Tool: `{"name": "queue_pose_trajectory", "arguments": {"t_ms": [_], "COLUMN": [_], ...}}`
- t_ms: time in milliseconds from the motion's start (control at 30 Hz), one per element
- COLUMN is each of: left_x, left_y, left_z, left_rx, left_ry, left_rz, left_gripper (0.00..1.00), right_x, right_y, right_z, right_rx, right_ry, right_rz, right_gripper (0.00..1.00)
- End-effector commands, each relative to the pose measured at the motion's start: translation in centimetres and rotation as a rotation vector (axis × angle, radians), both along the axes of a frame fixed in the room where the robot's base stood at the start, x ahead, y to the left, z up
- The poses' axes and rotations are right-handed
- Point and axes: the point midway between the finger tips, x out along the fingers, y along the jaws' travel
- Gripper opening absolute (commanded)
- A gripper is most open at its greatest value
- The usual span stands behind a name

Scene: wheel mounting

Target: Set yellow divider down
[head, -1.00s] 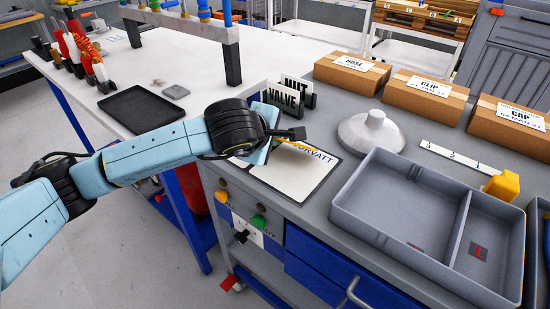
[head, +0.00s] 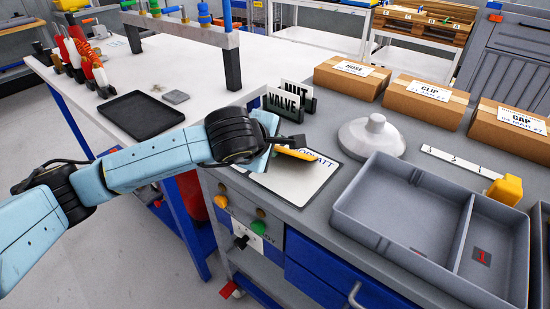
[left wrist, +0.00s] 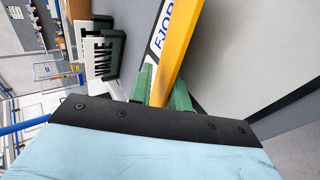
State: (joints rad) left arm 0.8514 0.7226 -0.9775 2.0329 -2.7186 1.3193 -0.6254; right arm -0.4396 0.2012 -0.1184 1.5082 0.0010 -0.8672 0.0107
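The yellow divider (head: 295,154) is in my left gripper (head: 278,148), above the grey bench and the white sheet. In the left wrist view the divider (left wrist: 178,45) is a long yellow strip running up and away between the two green fingers of the gripper (left wrist: 163,92), which are shut on it. In the head view the wrist hides part of it, and a dark finger part shows above it. It looks held just above the sheet; I cannot tell whether it touches. My right gripper is out of view.
The white printed sheet (head: 290,185) lies under the gripper. Behind it stand the VALVE and NUT signs (head: 284,104). To the right are a white domed part (head: 371,137), a grey two-compartment tray (head: 400,203) and a yellow block (head: 506,189). Cardboard boxes (head: 424,101) line the back.

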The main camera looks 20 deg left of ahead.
Motion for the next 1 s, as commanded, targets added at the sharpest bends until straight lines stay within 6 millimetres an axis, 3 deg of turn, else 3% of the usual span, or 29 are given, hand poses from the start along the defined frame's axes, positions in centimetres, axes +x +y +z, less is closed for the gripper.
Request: {"name": "queue_pose_trajectory", "arguments": {"t_ms": [700, 1000], "left_x": [-5.7, -6.1], "left_y": [0.8, 0.8], "left_z": [5.0, 5.1], "left_rx": [0.000, 0.000], "left_ry": [0.000, 0.001], "left_rz": [0.000, 0.000], "left_gripper": [0.18, 0.18], "right_x": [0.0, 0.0], "right_y": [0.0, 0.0], "right_z": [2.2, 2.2], "right_rx": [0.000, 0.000], "right_ry": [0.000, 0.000], "right_rz": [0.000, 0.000], "right_gripper": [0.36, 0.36]}}
